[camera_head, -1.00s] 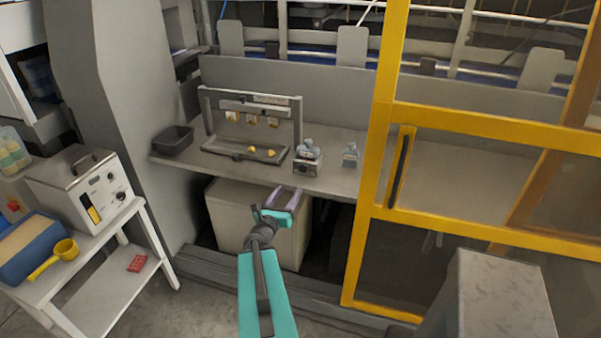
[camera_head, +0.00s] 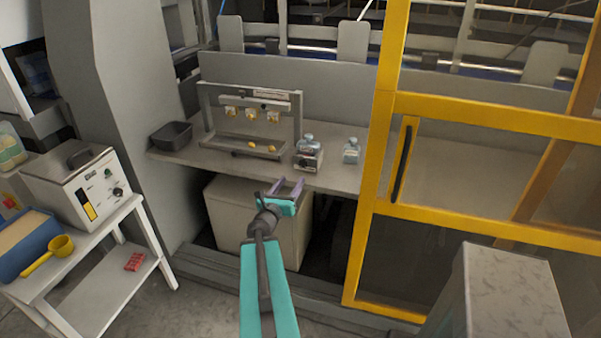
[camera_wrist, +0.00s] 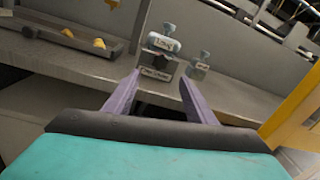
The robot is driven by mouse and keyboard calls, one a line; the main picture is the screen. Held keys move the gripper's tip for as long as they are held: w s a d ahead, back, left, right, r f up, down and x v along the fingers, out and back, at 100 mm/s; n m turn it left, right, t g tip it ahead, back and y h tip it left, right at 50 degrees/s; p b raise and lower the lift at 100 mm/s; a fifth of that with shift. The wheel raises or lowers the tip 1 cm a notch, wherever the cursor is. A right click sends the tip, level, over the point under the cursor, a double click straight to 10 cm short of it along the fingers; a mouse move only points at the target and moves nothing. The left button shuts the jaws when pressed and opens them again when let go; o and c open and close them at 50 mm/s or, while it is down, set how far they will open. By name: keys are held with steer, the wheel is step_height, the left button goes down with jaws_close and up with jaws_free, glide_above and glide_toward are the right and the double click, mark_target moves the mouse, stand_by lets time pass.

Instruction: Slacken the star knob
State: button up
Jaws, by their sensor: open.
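A small grey holder (camera_head: 308,160) stands at the front of the bench with a pale bottle (camera_head: 307,143) in it. A dark knob-like part (camera_head: 304,163) is on its front; it is too small to tell if it is star-shaped. In the wrist view the holder appears between and beyond the fingertips (camera_wrist: 159,76).
A second bottle (camera_head: 351,150) stands right of the holder. A metal rack (camera_head: 299,118) with yellow pieces and a dark bin (camera_head: 171,137) are to the left. A yellow door frame (camera_head: 381,150) rises at the right. A white cart (camera_head: 130,212) stands at the left.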

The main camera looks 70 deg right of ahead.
mark_target(303, 164)
steer(key=shift+d+f+b, duration=0.15)
steer(key=shift+d+b, duration=1.1)
steer(key=shift+b, duration=3.05)
steer(key=d+b, duration=0.2)
steer(key=b, duration=0.5)
steer(key=shift+d+b, duration=0.3)
steer(key=shift+d, duration=0.05)
steer(key=shift+d+r, duration=0.2)
steer(key=shift+d, duration=0.85)
steer(key=shift+d+p, duration=0.4)
steer(key=shift+d, duration=1.35)
steer(key=c, duration=0.9)
steer(key=shift+a, duration=0.3)
steer(key=shift+c, duration=0.7)
steer(key=shift+d+f, duration=0.1)
steer(key=shift+d, duration=0.15)
